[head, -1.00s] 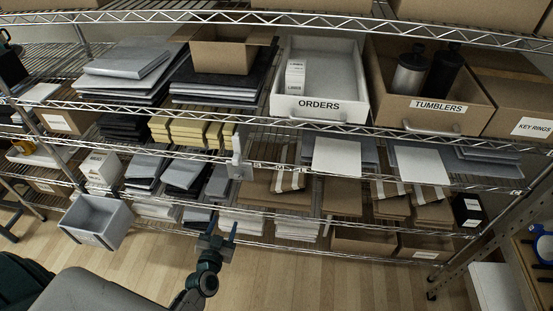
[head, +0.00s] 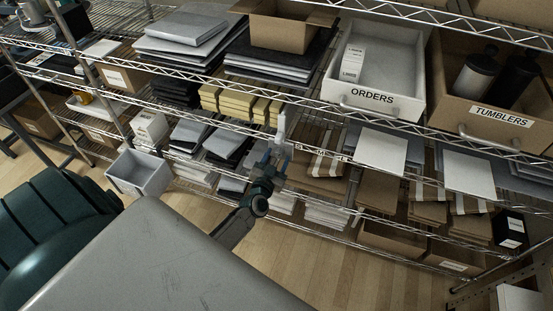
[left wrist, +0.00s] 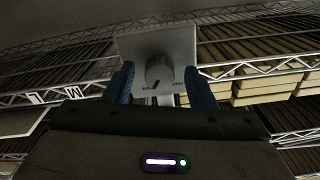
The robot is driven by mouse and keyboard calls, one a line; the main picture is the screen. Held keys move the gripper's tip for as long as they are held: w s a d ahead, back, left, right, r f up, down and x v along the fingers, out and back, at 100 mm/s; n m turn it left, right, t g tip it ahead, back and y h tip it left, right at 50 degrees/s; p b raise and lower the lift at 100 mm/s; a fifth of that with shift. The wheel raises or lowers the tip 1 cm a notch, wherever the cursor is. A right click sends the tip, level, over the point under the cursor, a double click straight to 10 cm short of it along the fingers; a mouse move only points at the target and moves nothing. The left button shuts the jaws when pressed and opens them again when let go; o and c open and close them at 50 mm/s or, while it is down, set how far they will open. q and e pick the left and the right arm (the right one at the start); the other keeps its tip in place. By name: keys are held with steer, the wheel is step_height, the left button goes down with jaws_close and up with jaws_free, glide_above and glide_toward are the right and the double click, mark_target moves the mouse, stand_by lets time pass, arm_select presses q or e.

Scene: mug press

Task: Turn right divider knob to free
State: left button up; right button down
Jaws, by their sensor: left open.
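The divider plate (head: 282,126) is a pale upright piece at the shelf's front edge in the head view. In the left wrist view the plate (left wrist: 128,46) fills the top middle and carries a round grey knob (left wrist: 158,69). The knob's dark mark points down, toward the left of two small labels that are too small to read surely. My left gripper (head: 273,158) is just below and in front of the plate. In the wrist view its blue fingers (left wrist: 160,76) are open, one on each side of the knob, with gaps between. My right gripper is not in view.
Wire shelves surround the plate. Yellow-edged boxes (head: 240,103) sit left of it, striped brown packets (head: 318,160) to the right. The ORDERS drawer (head: 374,97) and TUMBLERS box (head: 500,122) are above right. The floor is clear.

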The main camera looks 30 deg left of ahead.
arm_select(q)
steer(key=c, duration=1)
steer(key=shift+o, duration=0.2)
steer(key=n, duration=0.6)
steer(key=shift+f+n, duration=0.1)
steer(key=shift+n, duration=0.3)
steer(key=n, duration=0.3)
steer(key=shift+d, duration=0.1)
steer(key=shift+n, duration=2)
